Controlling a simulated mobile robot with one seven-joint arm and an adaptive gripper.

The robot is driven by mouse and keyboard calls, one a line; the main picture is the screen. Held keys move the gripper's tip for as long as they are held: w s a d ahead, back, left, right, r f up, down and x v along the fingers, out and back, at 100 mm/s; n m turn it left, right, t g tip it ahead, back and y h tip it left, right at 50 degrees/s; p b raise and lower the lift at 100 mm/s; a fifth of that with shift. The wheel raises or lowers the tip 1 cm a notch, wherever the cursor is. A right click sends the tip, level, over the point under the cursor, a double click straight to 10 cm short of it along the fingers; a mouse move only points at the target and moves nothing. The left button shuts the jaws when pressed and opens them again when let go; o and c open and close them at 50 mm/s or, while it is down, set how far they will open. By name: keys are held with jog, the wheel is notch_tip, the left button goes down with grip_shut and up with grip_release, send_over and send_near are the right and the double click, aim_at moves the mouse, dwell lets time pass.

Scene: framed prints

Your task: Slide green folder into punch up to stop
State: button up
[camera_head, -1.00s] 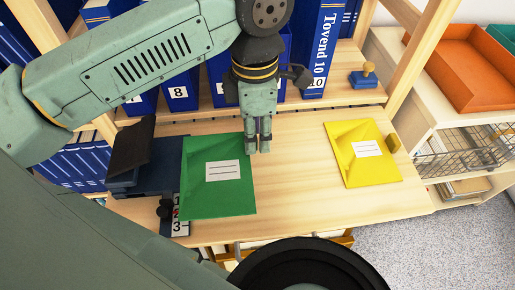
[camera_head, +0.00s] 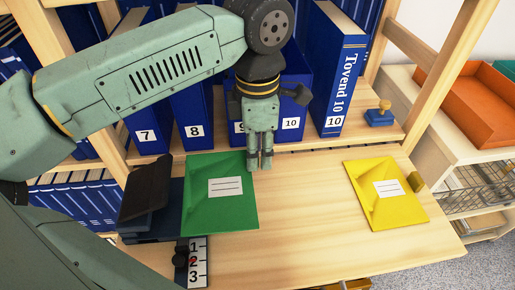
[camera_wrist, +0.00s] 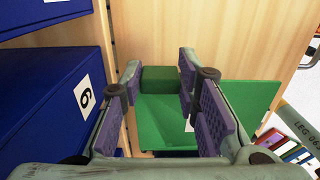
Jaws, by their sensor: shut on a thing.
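The green folder (camera_head: 219,213) lies on the wooden desktop with a white label facing up. It also shows in the wrist view (camera_wrist: 248,95). My gripper (camera_head: 260,164) is at its back right edge, shut on the green block (camera_wrist: 160,80) of the folder, which shows between the purple finger pads in the wrist view. The punch (camera_head: 152,203) is dark blue with a dark raised lever, at the folder's left. The folder's left edge is at the punch's right side; whether it is inside the slot I cannot tell. A strip numbered 1, 2, 3 (camera_head: 197,264) lies in front.
A yellow folder (camera_head: 385,205) with a yellow block lies at the right of the desk. Blue binders (camera_head: 336,75) and a stamp (camera_head: 379,115) stand on the shelf behind. A wooden post rises at the right. The desktop between the folders is clear.

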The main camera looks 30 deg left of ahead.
aim_at(213, 164)
jog(key=shift+f+b, duration=0.4)
jog(key=shift+f, duration=0.3)
jog(key=shift+s+a+f, duration=0.1)
jog(key=shift+f, duration=0.1)
jog(key=shift+s+a+f+b, duration=0.25)
jog(key=shift+s+a+b, duration=0.15)
jog(key=shift+s+a, duration=0.3)
jog(key=shift+s+a+f+b, duration=0.25)
jog(key=shift+s+a+b, duration=0.15)
jog(key=shift+a, duration=0.45)
jog(key=shift+s+a+f+b, duration=0.3)
jog(key=shift+f+b, duration=0.05)
jog(key=shift+s+a+b, duration=0.2)
jog(key=shift+s+a, duration=0.35)
jog(key=shift+a, duration=0.2)
jog(key=shift+s+a+b, duration=0.15)
jog(key=shift+s+a, duration=0.4)
jog(key=shift+a, duration=0.15)
jog(key=o, duration=1.3)
jog(key=shift+c, duration=0.2)
jog(key=shift+r, duration=0.1)
